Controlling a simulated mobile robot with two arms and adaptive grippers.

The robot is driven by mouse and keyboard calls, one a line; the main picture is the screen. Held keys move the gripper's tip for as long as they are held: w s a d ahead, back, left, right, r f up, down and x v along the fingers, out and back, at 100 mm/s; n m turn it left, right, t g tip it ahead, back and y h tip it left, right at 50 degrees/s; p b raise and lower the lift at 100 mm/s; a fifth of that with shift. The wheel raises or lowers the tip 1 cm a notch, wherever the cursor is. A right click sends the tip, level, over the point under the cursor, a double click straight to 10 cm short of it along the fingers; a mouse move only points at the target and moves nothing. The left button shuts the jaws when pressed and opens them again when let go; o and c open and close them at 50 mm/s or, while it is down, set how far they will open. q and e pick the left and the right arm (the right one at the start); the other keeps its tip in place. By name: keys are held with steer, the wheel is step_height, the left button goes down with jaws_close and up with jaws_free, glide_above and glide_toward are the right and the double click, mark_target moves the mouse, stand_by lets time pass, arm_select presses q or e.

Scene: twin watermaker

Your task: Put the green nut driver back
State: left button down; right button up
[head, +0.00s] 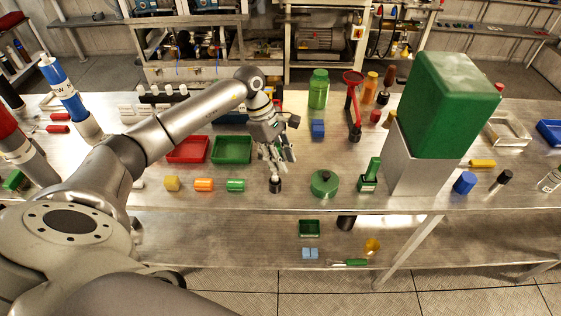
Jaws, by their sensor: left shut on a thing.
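A tool with a green handle (355,262) and a thin shaft pointing left lies on the lower shelf, below the bench front; it looks like the green nut driver, but its tip is too small to make out. My left gripper (278,163) points down over the front middle of the bench. Its fingers are close together at the pale top of a small black cylinder (275,186), which appears to be what they hold. Whether the cylinder is clear of the bench I cannot tell. My right gripper is not in view.
The metal bench (320,205) holds a red tray (188,149), a green tray (231,149), a round green lidded thing (324,183), a green stamp-like block (370,175) and a tall green box on a grey stand (408,165). A green bin (309,228) stands on the lower shelf.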

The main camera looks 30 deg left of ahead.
arm_select(q)
step_height(320, 180, down, 2)
steer(key=shift+s+f+p, duration=0.1)
steer(key=shift+f+p, duration=0.1)
steer(key=shift+p, duration=0.1)
steer(key=c, duration=1.5)
jaws_free()
steer(key=o, duration=0.4)
steer(key=shift+f, duration=0.1)
steer(key=shift+c, duration=0.2)
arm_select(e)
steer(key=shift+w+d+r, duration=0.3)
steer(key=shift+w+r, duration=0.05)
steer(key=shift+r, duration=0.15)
arm_select(q)
steer(key=b+v, duration=0.5)
steer(key=v, duration=0.7)
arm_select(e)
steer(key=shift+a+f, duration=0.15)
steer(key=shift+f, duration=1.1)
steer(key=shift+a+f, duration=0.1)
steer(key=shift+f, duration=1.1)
